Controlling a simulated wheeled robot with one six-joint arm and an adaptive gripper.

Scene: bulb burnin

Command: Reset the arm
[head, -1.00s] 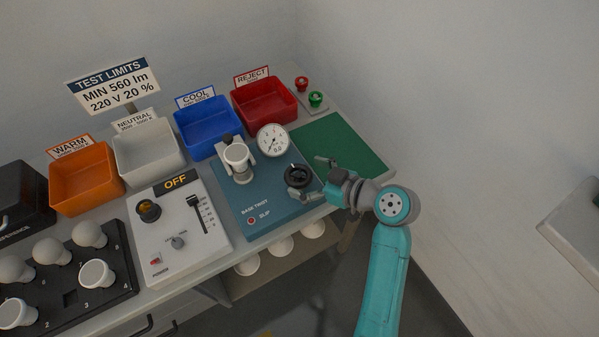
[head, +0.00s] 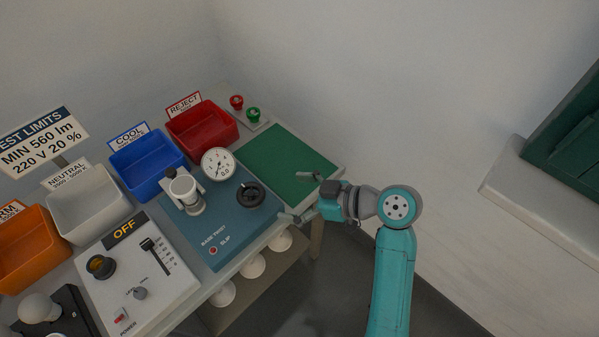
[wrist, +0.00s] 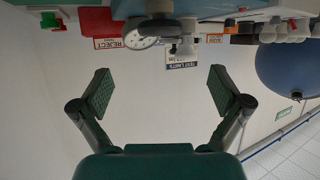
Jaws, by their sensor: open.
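My gripper (head: 298,197) is open and empty at the front right of the bench, by the corner where the blue twist-test panel (head: 222,232) and the green mat (head: 285,160) meet. In the wrist view the two fingers of my gripper (wrist: 160,92) are spread wide with only white wall between them. My teal arm reaches up from the bottom of the head view to the gripper. A black knob (head: 250,194), a dial gauge (head: 218,163) and a white cup-shaped holder (head: 184,190) stand on the blue panel.
Red (head: 203,133), blue (head: 148,165), grey (head: 88,205) and orange (head: 30,250) bins line the back. A white power unit (head: 140,275) marked OFF stands left. Red (head: 237,101) and green (head: 253,114) buttons sit behind the mat. A ledge (head: 545,200) is at right; the floor between is clear.

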